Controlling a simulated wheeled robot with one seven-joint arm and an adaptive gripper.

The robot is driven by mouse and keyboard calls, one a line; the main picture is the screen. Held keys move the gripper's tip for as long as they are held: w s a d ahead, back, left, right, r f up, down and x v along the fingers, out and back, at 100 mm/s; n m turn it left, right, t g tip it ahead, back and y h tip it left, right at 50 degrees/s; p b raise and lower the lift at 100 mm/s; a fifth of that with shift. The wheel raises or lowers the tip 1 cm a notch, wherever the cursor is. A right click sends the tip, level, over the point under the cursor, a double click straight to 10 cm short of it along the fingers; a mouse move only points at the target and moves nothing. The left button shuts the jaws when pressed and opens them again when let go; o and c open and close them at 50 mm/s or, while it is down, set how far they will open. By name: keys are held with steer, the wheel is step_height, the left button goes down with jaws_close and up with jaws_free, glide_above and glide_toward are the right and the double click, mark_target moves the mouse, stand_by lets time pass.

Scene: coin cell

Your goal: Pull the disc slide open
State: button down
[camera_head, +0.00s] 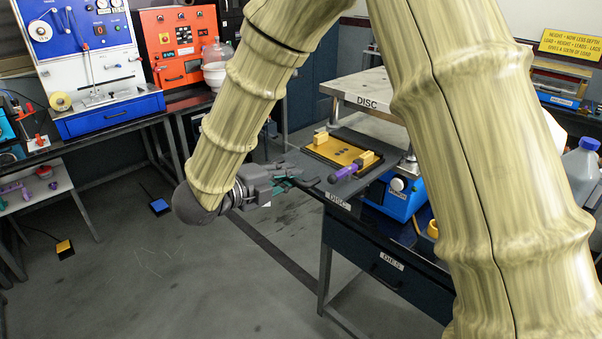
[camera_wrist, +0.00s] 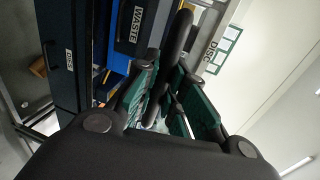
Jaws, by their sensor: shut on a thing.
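The disc slide, a dark tray (camera_head: 384,145) with a yellow plate (camera_head: 338,150), sits under the press top labelled DISC (camera_head: 375,101) and faces the open aisle. My gripper (camera_head: 308,181) is at its front left, fingers pointing right toward the press. In the wrist view, my green-padded fingers (camera_wrist: 164,66) are closed around a black bar (camera_wrist: 177,38), which looks like the slide's handle. The grip itself is small and hard to make out in the head view. How far the slide is out cannot be told exactly.
A purple-handled piece (camera_head: 347,172) and yellow blocks lie on or beside the slide. A blue unit (camera_head: 395,197) with a white knob stands below right.

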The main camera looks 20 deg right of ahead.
steer(key=shift+s+a, duration=0.1)
steer(key=shift+a, duration=0.25)
steer(key=c, duration=1.5)
jaws_free()
steer(key=shift+o, duration=0.2)
steer(key=v, duration=1.2)
